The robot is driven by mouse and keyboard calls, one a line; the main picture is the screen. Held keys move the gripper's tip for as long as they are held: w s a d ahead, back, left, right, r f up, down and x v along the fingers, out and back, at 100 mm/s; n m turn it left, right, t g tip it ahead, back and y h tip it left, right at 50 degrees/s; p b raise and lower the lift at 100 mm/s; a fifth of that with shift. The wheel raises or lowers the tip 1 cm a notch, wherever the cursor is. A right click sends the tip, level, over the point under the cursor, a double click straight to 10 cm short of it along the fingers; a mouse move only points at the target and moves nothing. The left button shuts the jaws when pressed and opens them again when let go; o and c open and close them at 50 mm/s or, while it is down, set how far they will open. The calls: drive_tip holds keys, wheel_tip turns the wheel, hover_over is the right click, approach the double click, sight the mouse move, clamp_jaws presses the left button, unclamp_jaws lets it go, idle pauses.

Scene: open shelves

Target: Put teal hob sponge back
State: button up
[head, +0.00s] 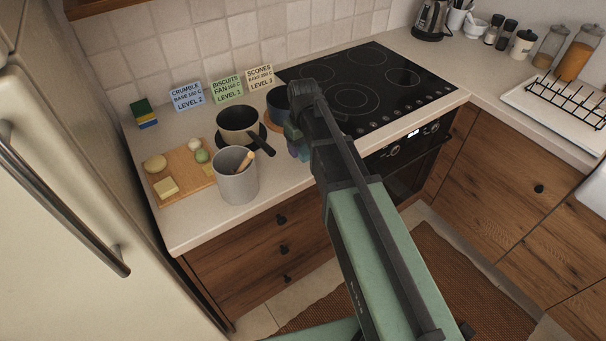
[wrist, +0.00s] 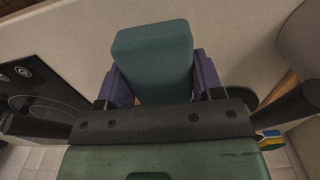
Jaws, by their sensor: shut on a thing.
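The teal sponge (wrist: 153,62) is a block held between the two purple fingers of my gripper (wrist: 160,80) in the wrist view. In the head view my gripper (head: 298,146) is over the counter, in front of the hob's left corner. The sponge shows there only as a small teal patch (head: 291,131), mostly hidden by my arm. The black hob (head: 352,88) lies to the right and behind. A stack of green, blue and yellow sponges (head: 145,117) stands at the counter's far left; it also shows in the wrist view (wrist: 270,141).
A wooden board (head: 181,172) with food lies further left. Three label cards (head: 227,91) stand by the wall. The counter's front edge is close.

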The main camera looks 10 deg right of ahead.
sight(303, 144)
drive_tip(key=shift+f, duration=0.3)
wheel_tip(303, 144, down, 5)
drive_tip(key=b, duration=0.4)
drive_tip(key=shift+r, duration=0.5)
drive_tip(key=shift+f, duration=0.25)
drive_tip(key=o, duration=0.8)
drive_tip(key=shift+r, duration=0.1)
drive_tip(key=shift+o, duration=0.2)
wheel_tip(303, 144, up, 13)
drive_tip(key=p, duration=1.2)
drive_tip(key=shift+p, duration=0.35)
drive_tip(key=s+f+m+b, duration=0.2)
drive_tip(key=s+m, duration=0.2)
drive_tip(key=s, duration=1.3)
